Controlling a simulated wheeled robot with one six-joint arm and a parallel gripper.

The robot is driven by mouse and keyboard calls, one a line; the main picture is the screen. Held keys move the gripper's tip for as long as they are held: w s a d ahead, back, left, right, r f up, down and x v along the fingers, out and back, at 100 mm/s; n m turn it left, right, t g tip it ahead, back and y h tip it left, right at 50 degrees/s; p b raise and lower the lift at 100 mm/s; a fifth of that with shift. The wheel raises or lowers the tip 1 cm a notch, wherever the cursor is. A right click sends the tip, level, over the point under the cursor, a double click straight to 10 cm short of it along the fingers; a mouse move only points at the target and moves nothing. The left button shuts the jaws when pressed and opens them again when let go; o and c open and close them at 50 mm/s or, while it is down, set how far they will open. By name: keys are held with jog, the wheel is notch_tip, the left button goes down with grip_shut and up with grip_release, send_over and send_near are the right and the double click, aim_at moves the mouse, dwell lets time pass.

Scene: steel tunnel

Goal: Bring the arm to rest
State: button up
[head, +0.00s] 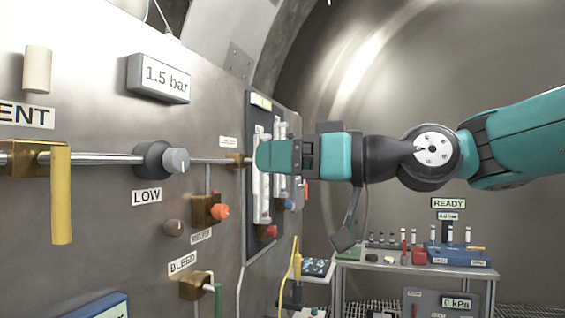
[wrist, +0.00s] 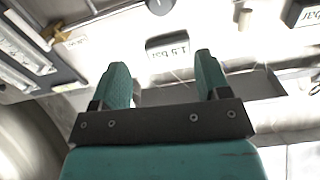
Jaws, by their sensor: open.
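My teal and black arm reaches in from the right in the head view, and my gripper (head: 272,157) is held out level in front of the steel panel. In the wrist view my gripper (wrist: 160,82) shows two teal fingers standing well apart with nothing between them. The panel's display reading 1.5 bar (head: 159,78) shows beyond the fingers in the wrist view, upside down (wrist: 168,46). In the head view the gripper covers part of the flow-tube board (head: 259,215); whether it touches the board cannot be told.
The panel carries a yellow lever (head: 61,195), a grey knob (head: 176,160) over the LOW label, an orange knob (head: 220,211) and a green-handled BLEED valve (head: 196,285). A bench (head: 400,265) with vials and a blue rack (head: 458,256) stands below my arm.

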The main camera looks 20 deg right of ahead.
jog(key=s+a+f+m+g+h+p, duration=0.1)
jog(key=s+a+f+g+h, duration=0.2)
jog(key=f, duration=0.5)
jog(key=s+f+g+h, duration=0.2)
jog(key=s+f+g, duration=0.15)
jog(key=f, duration=0.55)
jog(key=s+d+f+m+g+h+p, duration=0.1)
jog(key=s+d+f+g+h, duration=0.3)
jog(key=s+f, duration=0.5)
jog(key=shift+s+h, duration=0.5)
jog(key=shift+s, duration=0.35)
jog(key=shift+a+g, duration=0.1)
jog(key=shift+g, duration=0.15)
dwell(0.8)
